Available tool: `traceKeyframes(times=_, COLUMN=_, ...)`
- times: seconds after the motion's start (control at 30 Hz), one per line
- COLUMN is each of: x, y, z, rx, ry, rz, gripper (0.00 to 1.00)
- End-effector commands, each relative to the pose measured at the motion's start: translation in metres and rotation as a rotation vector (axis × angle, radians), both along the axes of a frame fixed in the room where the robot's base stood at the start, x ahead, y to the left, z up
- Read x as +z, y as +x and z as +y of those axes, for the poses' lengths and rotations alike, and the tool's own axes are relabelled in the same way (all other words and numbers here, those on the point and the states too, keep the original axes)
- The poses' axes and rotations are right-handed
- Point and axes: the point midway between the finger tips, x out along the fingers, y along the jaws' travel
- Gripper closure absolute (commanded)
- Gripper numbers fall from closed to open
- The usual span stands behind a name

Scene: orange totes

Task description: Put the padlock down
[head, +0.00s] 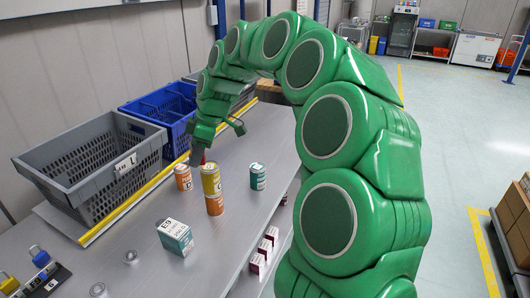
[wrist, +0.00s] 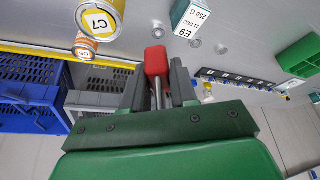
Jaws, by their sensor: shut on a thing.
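My gripper (head: 197,153) hangs over the steel table near the yellow edge strip, behind the orange can. In the wrist view my gripper (wrist: 158,85) is shut on a red padlock (wrist: 156,60). The padlock's metal shackle is between the grey fingers, and its red body sticks out past their tips. In the head view only a small bit of red shows by the fingers, mostly hidden by the gripper and cans. I cannot tell whether the padlock touches the table.
An orange can (head: 183,177), stacked yellow and orange cans (head: 211,180), a teal can (head: 257,177) and box E9 (head: 175,237) stand nearby. A grey crate (head: 133,160) and blue crate (head: 180,132) line the back. A blue padlock (head: 38,256) sits on a dark rack, front left.

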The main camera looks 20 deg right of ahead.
Motion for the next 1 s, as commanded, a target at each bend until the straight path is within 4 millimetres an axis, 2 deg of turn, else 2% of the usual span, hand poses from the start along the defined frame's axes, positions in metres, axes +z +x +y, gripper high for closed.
traceKeyframes(times=0.1, x=-0.002, y=0.027, z=-0.028, rx=-0.083, ry=-0.002, rz=0.0, gripper=1.0)
traceKeyframes(times=0.5, x=-0.006, y=0.099, z=-0.119, rx=-0.328, ry=-0.001, rz=-0.001, gripper=1.0)
traceKeyframes(times=0.7, x=-0.009, y=0.122, z=-0.155, rx=-0.414, ry=-0.001, rz=-0.001, gripper=1.0)
traceKeyframes(times=1.0, x=-0.013, y=0.138, z=-0.184, rx=-0.481, ry=0.001, rz=0.004, gripper=1.0)
